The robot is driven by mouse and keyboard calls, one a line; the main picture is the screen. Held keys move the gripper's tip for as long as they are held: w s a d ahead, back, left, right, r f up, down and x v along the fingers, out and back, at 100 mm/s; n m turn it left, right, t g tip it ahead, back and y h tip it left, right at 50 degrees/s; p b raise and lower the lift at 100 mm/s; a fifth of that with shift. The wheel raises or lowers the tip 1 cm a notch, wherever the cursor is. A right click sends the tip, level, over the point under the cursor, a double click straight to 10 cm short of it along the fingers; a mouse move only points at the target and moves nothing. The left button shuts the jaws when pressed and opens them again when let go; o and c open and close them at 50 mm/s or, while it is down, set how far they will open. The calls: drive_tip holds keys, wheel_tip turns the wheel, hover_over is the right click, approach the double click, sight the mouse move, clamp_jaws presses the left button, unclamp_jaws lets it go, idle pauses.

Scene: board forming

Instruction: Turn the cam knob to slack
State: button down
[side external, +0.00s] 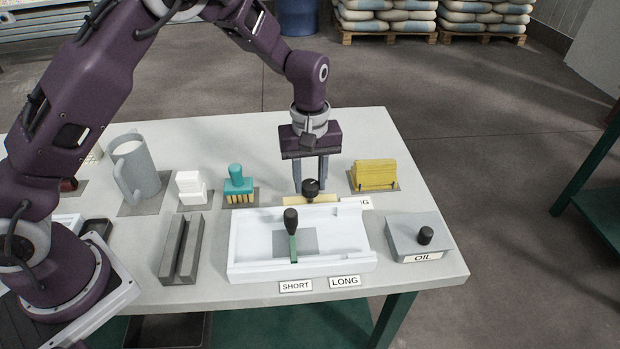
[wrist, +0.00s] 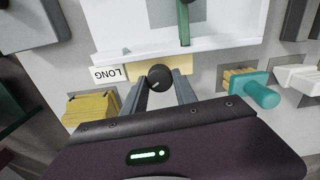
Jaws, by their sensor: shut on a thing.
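The cam knob (side external: 311,186) is black and round. It sits on a pale yellow plate (side external: 290,200) at the back edge of the white forming frame (side external: 245,267). In the wrist view the knob (wrist: 160,76) lies between the fingertips of my gripper (wrist: 161,84), and a short pale mark shows on its top. My gripper (side external: 311,186) points down from above and is shut on the knob. I see no label reading slack.
A black-knobbed lever (side external: 291,220) with a green arm stands in the frame. A grey OIL box (side external: 418,237) is at the right, and a grey mug (side external: 135,168) at the left.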

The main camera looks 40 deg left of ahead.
sight(310, 183)
drive_tip(key=shift+w+r, duration=0.1)
idle(0.3)
drive_tip(key=c, duration=1)
unclamp_jaws()
wheel_tip(310, 183, up, 7)
drive_tip(key=shift+r, duration=0.1)
